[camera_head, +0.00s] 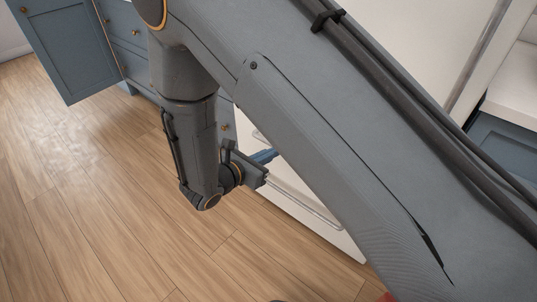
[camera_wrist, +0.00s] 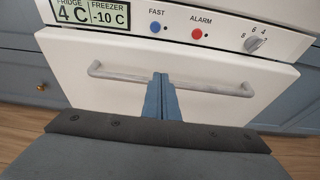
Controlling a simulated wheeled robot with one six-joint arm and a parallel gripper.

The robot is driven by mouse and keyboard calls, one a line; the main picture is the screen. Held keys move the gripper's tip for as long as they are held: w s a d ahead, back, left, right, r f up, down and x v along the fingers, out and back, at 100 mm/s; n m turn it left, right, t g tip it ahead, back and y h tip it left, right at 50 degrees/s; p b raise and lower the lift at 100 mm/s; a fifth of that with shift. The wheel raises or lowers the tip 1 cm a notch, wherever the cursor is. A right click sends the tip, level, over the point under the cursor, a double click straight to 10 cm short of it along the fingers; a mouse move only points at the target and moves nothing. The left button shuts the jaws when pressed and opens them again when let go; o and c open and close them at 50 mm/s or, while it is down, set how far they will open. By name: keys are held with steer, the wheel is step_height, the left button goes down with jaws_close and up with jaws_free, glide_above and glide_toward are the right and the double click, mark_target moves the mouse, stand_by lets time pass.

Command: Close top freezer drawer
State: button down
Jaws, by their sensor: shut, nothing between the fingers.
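The top freezer drawer (camera_wrist: 82,98) is a white front with a grey bar handle (camera_wrist: 120,76), just below the control panel in the wrist view. How far it stands out from the panel is hard to tell. My gripper (camera_wrist: 160,77) has its blue fingers shut together and empty, pointing at the drawer front. The fingertips overlap the middle of the handle in the picture; contact cannot be made out. In the head view my gripper (camera_head: 267,156) is beside the white freezer front (camera_head: 285,183), and my arm hides most of the appliance.
The control panel (camera_wrist: 222,30) has a display, blue and red buttons and a knob (camera_wrist: 255,43). Blue cabinets flank the freezer, and a blue cabinet door (camera_head: 72,50) stands open at upper left in the head view. The wooden floor (camera_head: 90,200) at left is clear.

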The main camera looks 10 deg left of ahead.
steer(key=x, duration=0.6)
steer(key=r+x, duration=0.1)
steer(key=x, duration=0.2)
steer(key=shift+w+d+f, duration=0.1)
steer(key=shift+w+d, duration=0.15)
steer(key=shift+w, duration=0.15)
steer(key=shift+w, duration=0.15)
